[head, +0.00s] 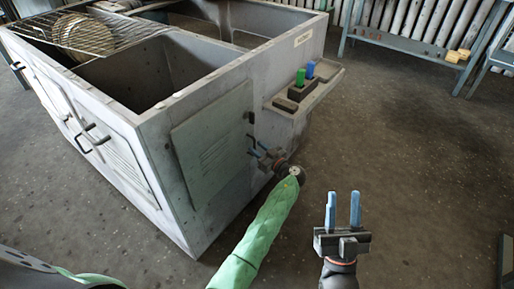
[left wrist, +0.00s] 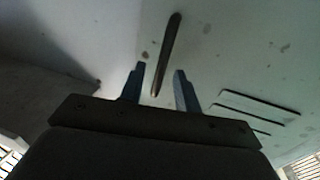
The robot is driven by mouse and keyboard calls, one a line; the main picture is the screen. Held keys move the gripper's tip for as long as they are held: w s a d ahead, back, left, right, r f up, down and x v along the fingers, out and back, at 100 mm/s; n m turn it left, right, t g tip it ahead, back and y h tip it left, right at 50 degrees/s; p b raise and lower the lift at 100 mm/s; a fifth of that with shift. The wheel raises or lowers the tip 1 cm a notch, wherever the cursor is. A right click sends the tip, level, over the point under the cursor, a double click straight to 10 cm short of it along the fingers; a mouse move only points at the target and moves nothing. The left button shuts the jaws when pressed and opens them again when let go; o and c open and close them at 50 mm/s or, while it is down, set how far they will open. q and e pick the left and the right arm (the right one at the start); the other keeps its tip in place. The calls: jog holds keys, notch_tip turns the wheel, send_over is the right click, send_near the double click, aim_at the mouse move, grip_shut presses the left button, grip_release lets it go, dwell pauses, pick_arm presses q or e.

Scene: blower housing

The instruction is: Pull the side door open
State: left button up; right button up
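The side door (head: 212,145) is a grey-green panel with slots on the housing's right-facing side, and it looks shut. Its dark bar handle (head: 251,118) is near the door's right edge. My left gripper (head: 256,150) is open beside the lower part of the handle. In the left wrist view, the handle (left wrist: 168,45) runs down so that its lower end appears between the two open fingers (left wrist: 158,82). I cannot tell whether they touch it. My right gripper (head: 342,208) is open and empty, fingers upward, over the floor at right.
The grey blower housing (head: 155,125) is open on top, with a wire rack (head: 90,35) over one bay. A side ledge (head: 320,85) holds a green and a blue item. A bench (head: 410,45) stands at the back right. Floor to the right of the housing is clear.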

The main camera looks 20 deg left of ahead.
pick_arm(q)
grip_shut()
dwell(0.4)
